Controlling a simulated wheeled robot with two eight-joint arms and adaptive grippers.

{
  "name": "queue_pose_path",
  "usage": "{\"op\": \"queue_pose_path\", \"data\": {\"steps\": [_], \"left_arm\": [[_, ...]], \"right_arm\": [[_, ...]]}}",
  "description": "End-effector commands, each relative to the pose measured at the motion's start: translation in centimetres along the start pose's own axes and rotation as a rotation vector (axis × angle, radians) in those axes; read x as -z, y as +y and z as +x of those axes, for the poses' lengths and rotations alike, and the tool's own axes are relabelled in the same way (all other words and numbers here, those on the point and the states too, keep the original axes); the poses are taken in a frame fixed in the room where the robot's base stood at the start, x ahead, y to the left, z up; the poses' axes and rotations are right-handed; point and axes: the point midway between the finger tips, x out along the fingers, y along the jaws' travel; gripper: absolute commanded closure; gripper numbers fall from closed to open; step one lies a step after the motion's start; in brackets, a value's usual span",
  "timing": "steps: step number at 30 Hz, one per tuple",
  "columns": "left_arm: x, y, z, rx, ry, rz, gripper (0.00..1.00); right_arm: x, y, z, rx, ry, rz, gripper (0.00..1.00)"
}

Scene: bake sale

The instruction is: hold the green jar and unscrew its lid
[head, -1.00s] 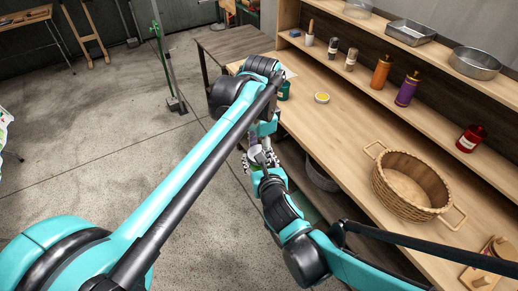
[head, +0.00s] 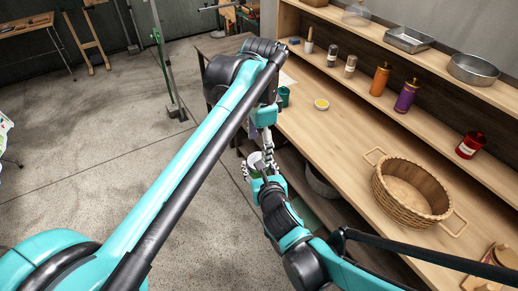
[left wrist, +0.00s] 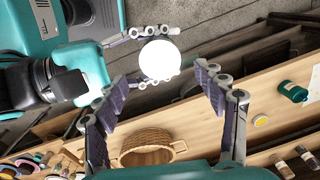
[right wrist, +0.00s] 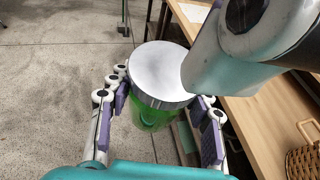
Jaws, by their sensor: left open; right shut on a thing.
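The green jar (right wrist: 150,117) stands out over the floor in front of the bench, held in my right gripper (right wrist: 162,100). Its round pale-grey lid (right wrist: 160,72) is on top of it and shows bright white in the left wrist view (left wrist: 160,59). The right fingers are shut around the jar's sides, below the lid. In the head view, the jar (head: 256,159) is small and partly covered by the grippers. My left gripper (left wrist: 162,82) is open and empty, with its fingers spread wide above the lid. I cannot tell the exact gap.
A wooden bench (head: 340,128) runs along the right, with a wicker basket (head: 411,187), a yellow-topped round tin (head: 321,104) and a dark green container (head: 284,96). Shelves (head: 365,84) behind hold bottles and pans. The floor (head: 110,140) to the left is open.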

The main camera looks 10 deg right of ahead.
Motion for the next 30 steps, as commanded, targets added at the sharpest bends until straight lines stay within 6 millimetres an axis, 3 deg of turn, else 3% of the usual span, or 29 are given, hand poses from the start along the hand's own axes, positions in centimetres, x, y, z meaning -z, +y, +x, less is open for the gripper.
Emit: {"op": "queue_pose_path", "data": {"steps": [4, 8, 21, 30], "left_arm": [[0.0, 0.0, -1.9, 0.0, 0.001, 0.153, 0.29], [0.0, 0.0, -2.1, 0.001, 0.002, 0.215, 0.29], [0.0, 0.0, 4.2, 0.001, 0.002, 0.216, 0.29], [0.0, 0.0, 5.5, 0.001, 0.002, 0.216, 0.29]], "right_arm": [[0.0, 0.0, 0.0, 0.0, 0.0, 0.0, 1.0], [0.0, 0.0, 0.0, 0.0, 0.0, 0.0, 1.0], [0.0, 0.0, 0.0, 0.0, 0.0, 0.0, 1.0], [0.0, 0.0, 0.0, 0.0, 0.0, 0.0, 1.0]]}}
